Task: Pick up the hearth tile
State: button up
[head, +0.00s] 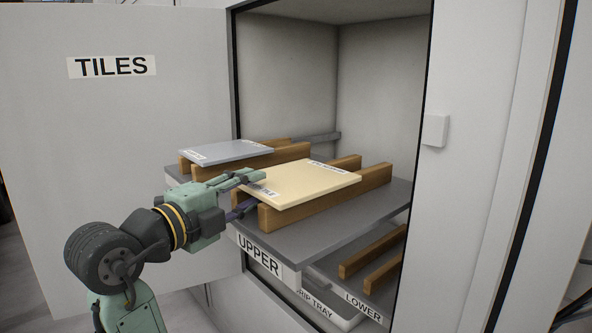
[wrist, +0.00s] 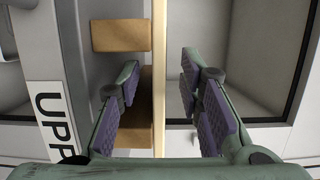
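A cream tile (head: 310,180) lies flat across two wooden rails on the upper shelf. Its labels are too small to read surely, so I cannot tell by name whether it is the hearth tile. My gripper (head: 246,194) is open at the tile's near left edge, one finger above and one below. In the wrist view the tile (wrist: 160,70) shows edge-on as a thin strip between the open fingers (wrist: 160,105), with a gap on both sides. The upper finger hides part of the tile's front label in the head view.
A grey tile (head: 226,152) lies on rails left of the cream one. The grey shelf (head: 330,234) is marked UPPER. Below are a lower shelf with bare rails (head: 370,250) and a drip tray (head: 322,303). The TILES door (head: 120,120) stands open at left; the cabinet wall is at right.

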jog(key=shift+x, duration=0.8)
jog(key=shift+f, duration=0.1)
jog(key=shift+c, duration=0.3)
grip_shut()
